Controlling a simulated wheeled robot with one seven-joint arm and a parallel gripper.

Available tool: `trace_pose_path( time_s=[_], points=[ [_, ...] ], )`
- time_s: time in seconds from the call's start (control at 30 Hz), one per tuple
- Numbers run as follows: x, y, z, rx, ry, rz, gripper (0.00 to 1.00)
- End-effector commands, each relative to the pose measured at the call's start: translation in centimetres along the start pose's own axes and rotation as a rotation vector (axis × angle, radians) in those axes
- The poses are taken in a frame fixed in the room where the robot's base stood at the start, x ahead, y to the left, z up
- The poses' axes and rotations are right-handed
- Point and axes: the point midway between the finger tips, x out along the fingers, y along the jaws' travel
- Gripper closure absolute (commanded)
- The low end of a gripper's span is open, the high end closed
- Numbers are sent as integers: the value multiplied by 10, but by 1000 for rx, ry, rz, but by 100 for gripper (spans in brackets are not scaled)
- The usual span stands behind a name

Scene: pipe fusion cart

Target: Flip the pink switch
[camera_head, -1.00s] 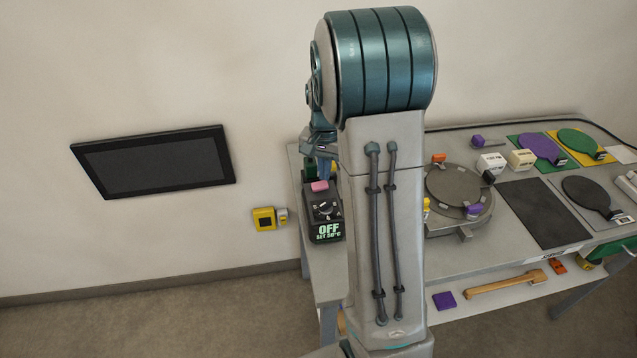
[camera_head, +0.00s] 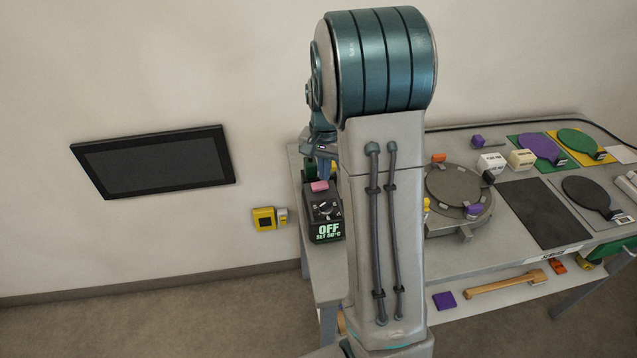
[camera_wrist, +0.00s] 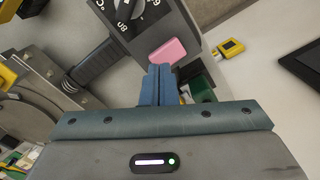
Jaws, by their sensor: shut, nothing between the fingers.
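The pink switch (camera_head: 320,186) sits on top of a dark control box (camera_head: 326,228) at the left end of the cart. The box has a round dial and a display reading OFF. In the wrist view the pink switch (camera_wrist: 168,53) lies just beyond the fingertips of my gripper (camera_wrist: 160,68). The blue fingers are shut together with nothing between them. The tips are at or very near the near edge of the switch; I cannot tell whether they touch. In the head view my arm hides most of the gripper.
A round grey plate fixture (camera_head: 458,190) stands right of the box, partly behind my arm. Purple (camera_head: 541,147) and green (camera_head: 583,141) paddles lie farther right. A yellow box (camera_head: 264,218) is on the wall left of the cart. A dark screen (camera_head: 153,162) hangs on the wall.

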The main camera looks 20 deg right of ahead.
Motion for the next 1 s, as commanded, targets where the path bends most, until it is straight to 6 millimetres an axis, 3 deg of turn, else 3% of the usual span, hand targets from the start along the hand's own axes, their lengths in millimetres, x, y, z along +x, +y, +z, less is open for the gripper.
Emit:
trace_pose_path(
  time_s=[1.0],
  points=[
    [14,0,0,0,0,0,100]
  ],
)
